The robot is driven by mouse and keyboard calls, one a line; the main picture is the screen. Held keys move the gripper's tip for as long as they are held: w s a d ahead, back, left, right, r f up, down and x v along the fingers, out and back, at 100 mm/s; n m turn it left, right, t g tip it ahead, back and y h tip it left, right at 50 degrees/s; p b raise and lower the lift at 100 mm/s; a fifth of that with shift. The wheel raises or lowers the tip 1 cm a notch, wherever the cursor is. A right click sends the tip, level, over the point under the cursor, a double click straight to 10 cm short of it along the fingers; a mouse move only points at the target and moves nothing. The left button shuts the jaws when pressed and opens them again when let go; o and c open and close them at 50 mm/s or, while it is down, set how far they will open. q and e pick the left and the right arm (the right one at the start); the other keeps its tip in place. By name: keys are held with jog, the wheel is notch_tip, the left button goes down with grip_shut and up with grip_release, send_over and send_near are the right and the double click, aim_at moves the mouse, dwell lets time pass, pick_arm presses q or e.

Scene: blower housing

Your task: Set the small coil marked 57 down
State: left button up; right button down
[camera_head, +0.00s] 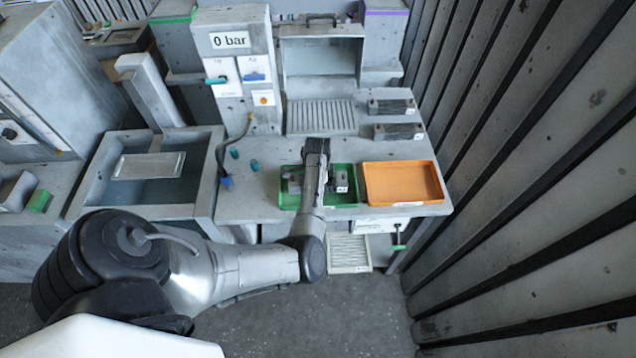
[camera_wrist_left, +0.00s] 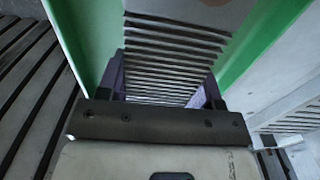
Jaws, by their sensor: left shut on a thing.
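My left arm (camera_head: 313,190) reaches over the green tray (camera_head: 348,205) in the head view, and its hand hides the fingertips there. In the left wrist view my left gripper (camera_wrist_left: 163,92) is shut on a finned metal piece (camera_wrist_left: 172,58), which appears to be the small coil. Its fins run crosswise between the fingers. No mark 57 can be read. Green surfaces show on both sides of it in the wrist view; whether the coil touches the tray cannot be told. My right gripper is not in view.
Grey blocks (camera_head: 341,182) lie in the green tray. An empty orange tray (camera_head: 402,184) stands to its right. Two dark finned blocks (camera_head: 392,107) (camera_head: 397,132) lie behind it. A housing with a slatted floor (camera_head: 320,117) is at the back. A ribbed wall (camera_head: 540,150) bounds the right side.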

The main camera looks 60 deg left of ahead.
pick_arm(q)
jog(key=shift+f, duration=0.2)
jog(key=shift+f, duration=0.15)
jog(key=o, duration=1.3)
